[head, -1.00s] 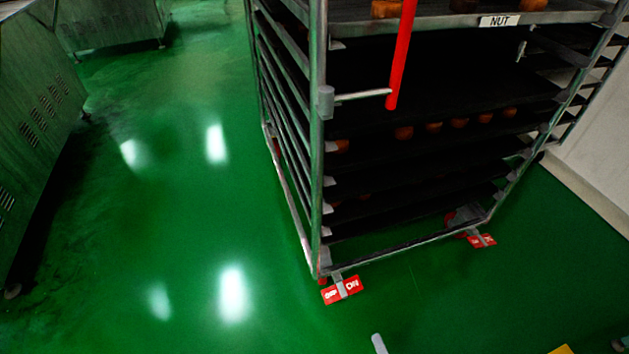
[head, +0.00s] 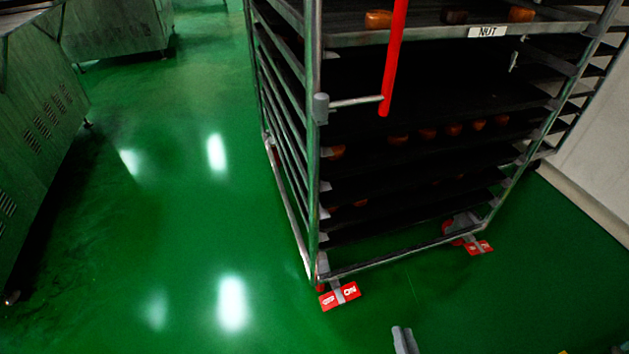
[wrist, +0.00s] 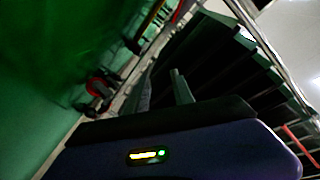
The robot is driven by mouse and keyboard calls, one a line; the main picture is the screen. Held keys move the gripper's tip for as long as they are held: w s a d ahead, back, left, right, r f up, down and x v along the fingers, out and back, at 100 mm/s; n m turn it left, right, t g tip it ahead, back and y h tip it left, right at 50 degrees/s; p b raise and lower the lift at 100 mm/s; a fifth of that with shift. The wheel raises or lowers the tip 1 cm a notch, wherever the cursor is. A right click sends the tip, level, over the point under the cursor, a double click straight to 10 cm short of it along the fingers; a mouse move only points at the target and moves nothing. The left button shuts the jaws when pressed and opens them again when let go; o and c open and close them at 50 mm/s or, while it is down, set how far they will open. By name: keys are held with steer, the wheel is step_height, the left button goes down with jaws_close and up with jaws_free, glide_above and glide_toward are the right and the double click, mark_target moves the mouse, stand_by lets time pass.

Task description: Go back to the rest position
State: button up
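My gripper (wrist: 162,82) shows at the middle of the wrist view. Its two grey fingers stand apart with nothing between them. In the head view, only a grey tip of my arm's end shows at the bottom edge, over the green floor in front of the rack. The rest of my arm is out of that view. The tall metal rack (head: 313,190) stands ahead on the right, apart from that tip. It also fills the upper right of the wrist view.
The rack's trays hold brown pieces, and one shelf has a NUT label (head: 487,32). A red bar (head: 394,60) hangs at its front. Red ON/OFF caster pedals (head: 339,296) jut out at the floor. Metal cabinets (head: 40,130) stand at left. The green floor between is clear.

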steer(key=s+a+r+n+g+h+p, duration=0.1)
steer(key=s+r+n+g, duration=0.15)
steer(key=s+r, duration=1.3)
steer(key=s+a+r+n+g+h+p, duration=0.15)
steer(key=s+r+n, duration=0.25)
steer(key=s+r, duration=1.1)
steer(key=w+r+p, duration=0.1)
steer(key=r+p, duration=1.7)
steer(key=r, duration=0.2)
steer(key=w+r+t+p, duration=0.1)
steer(key=w+r+p, duration=0.1)
steer(key=r+p, duration=1.7)
steer(key=shift+w+r+y, duration=0.3)
steer(key=shift+r+y, duration=0.05)
steer(key=shift+r, duration=0.45)
steer(key=shift+a+f, duration=0.1)
steer(key=shift+f, duration=0.05)
